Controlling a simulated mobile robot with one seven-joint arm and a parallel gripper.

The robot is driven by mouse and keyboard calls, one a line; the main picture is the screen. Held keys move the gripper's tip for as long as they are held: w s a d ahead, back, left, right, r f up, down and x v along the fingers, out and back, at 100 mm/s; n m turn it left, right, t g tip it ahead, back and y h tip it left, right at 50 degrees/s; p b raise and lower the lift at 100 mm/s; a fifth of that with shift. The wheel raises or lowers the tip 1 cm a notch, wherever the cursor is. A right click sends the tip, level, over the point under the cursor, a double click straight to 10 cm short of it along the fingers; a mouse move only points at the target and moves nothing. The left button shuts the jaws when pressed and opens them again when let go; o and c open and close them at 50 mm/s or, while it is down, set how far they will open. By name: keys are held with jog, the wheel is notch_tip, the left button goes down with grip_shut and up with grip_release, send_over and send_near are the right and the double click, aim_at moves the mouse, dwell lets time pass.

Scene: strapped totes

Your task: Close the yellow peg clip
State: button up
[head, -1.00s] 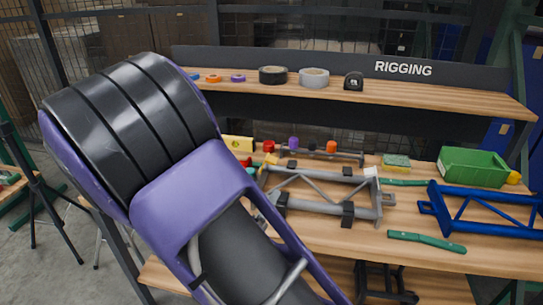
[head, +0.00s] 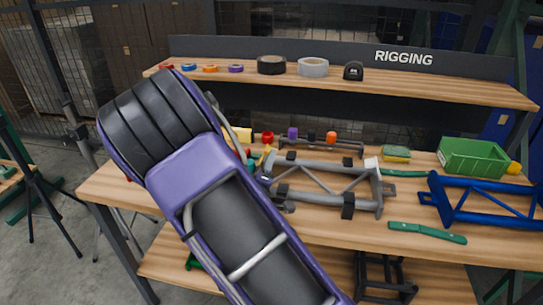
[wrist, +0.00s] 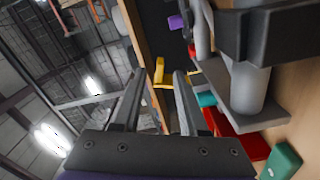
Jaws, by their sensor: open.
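The yellow peg clip (wrist: 160,76) shows in the wrist view as a bent yellow piece between the fingertips in the picture, with more yellow just right of the right finger. I cannot tell its exact gap to the fingers or how far its arm stands open. In the head view a small yellow part (head: 267,153) by the left end of the grey frame looks like the same clip. My gripper (wrist: 158,82) is open, with nothing visibly held. In the head view my purple arm hides most of the gripper and part of the bench there.
The grey tubular frame (head: 325,168) with dark straps lies beside the clip. Red (wrist: 240,122) and teal (wrist: 207,99) parts sit close to the right finger. A blue frame (head: 480,203), a green bin (head: 474,157) and a green-handled tool (head: 427,233) lie farther right.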

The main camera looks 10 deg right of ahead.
jog(key=shift+x, duration=1.85)
grip_shut()
